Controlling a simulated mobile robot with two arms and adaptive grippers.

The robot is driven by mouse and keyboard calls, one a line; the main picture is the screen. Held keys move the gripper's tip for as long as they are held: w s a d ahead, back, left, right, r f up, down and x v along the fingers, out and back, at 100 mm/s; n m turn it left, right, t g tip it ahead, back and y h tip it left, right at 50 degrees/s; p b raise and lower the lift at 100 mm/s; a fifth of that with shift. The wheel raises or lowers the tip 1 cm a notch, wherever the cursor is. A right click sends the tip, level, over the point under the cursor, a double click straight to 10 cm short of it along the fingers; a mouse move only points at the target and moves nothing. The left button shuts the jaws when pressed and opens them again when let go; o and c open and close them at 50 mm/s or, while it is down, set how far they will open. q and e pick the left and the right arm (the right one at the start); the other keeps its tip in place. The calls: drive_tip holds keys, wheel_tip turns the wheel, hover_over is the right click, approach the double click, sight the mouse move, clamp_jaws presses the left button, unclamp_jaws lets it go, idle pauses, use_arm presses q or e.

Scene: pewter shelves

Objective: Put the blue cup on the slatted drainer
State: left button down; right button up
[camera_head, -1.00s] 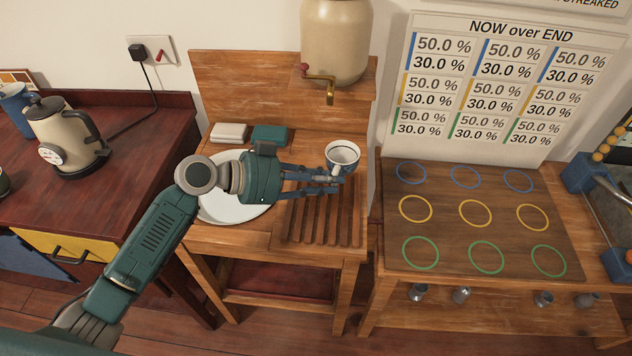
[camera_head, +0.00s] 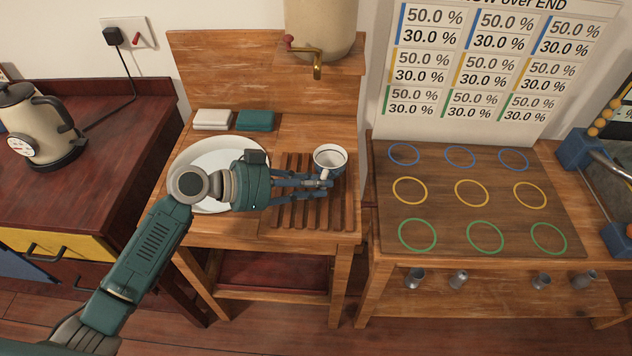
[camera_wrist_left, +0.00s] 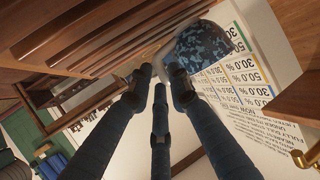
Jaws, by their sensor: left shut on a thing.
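The blue cup (camera_head: 330,158) shows a white inside and a dark rim in the head view. Its blue patterned outside shows in the left wrist view (camera_wrist_left: 205,42). My left gripper (camera_head: 325,181) is shut on the cup's pale handle, and the cup is upright. The slatted drainer (camera_head: 295,217) is a set of wooden slats in the stand's top. The cup appears over its back right part; I cannot tell whether it touches the slats. The gripper's fingers also show in the left wrist view (camera_wrist_left: 160,75). My right gripper is out of view.
A white basin (camera_head: 190,154) lies left of the drainer, partly behind my arm. A white block (camera_head: 212,119) and a green block (camera_head: 255,120) lie behind it. A beige tank with a brass tap (camera_head: 317,68) hangs above the back. The board with coloured rings (camera_head: 455,237) is to the right.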

use_arm(q)
drive_tip(key=shift+f, duration=0.3)
drive_tip(key=c, duration=1.5)
unclamp_jaws()
drive_tip(key=shift+c, duration=0.2)
drive_tip(key=v, duration=1.2)
